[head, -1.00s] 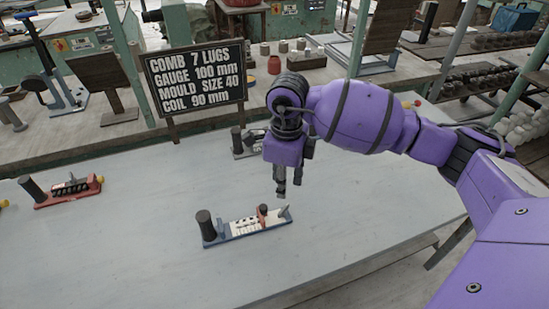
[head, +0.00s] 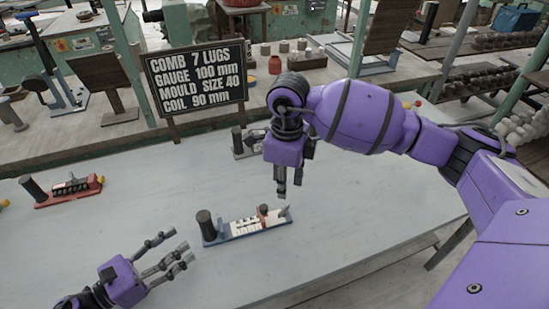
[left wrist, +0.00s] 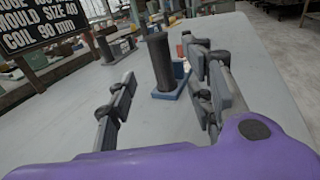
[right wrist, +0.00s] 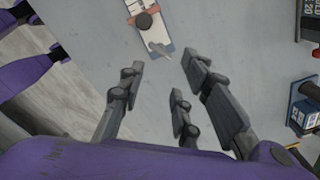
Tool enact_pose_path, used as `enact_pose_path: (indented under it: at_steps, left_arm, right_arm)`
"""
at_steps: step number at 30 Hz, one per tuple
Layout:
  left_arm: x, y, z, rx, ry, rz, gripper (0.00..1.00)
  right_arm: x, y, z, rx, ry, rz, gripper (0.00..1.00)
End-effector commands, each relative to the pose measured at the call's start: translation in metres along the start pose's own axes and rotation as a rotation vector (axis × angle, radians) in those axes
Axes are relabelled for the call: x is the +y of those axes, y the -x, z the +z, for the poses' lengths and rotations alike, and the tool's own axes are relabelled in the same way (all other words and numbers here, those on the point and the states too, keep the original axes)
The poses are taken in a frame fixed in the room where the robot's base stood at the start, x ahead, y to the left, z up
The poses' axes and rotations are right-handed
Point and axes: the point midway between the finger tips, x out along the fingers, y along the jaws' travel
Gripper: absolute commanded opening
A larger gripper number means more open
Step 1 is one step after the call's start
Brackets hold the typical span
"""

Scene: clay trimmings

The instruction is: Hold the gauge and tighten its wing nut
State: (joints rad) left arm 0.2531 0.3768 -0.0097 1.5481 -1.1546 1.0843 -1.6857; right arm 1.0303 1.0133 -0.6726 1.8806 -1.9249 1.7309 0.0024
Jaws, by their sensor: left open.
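My right gripper (head: 288,188) points down above the gauge's right end, open and empty. The wing nut shows beyond its fingers in the right wrist view (right wrist: 160,48).
A similar red-based gauge (head: 68,192) lies at the left, and another (head: 246,144) lies behind, partly hidden by my right arm. A black sign (head: 196,77) with white lettering stands at the table's back. The table (head: 345,225) is clear right of the gauge.

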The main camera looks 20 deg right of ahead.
Motion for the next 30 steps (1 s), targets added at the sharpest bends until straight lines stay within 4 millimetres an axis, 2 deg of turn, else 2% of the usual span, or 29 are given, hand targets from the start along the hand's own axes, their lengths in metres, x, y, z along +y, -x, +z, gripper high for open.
enact_pose_path:
  at_steps: [9,15,26,27,30]
  left_arm:
    - [-0.001,-0.046,0.001,-0.002,-0.005,-0.005,0.48]
    - [-0.001,-0.069,0.000,-0.001,-0.003,-0.003,0.48]
    - [-0.001,-0.075,0.000,0.000,-0.003,-0.002,0.48]
    - [-0.001,-0.075,0.000,0.000,-0.003,-0.002,0.47]
    - [-0.001,-0.075,0.000,0.000,-0.003,-0.001,0.33]
  right_arm:
    - [-0.001,0.002,0.002,-0.003,0.001,-0.003,0.31]
    - [-0.001,0.002,0.002,-0.003,0.001,-0.003,0.31]
    - [-0.001,0.002,0.002,-0.003,0.001,-0.003,0.31]
    - [-0.001,0.002,0.002,-0.003,0.001,-0.003,0.31]
    - [-0.001,0.002,0.002,-0.003,0.001,-0.003,0.31]
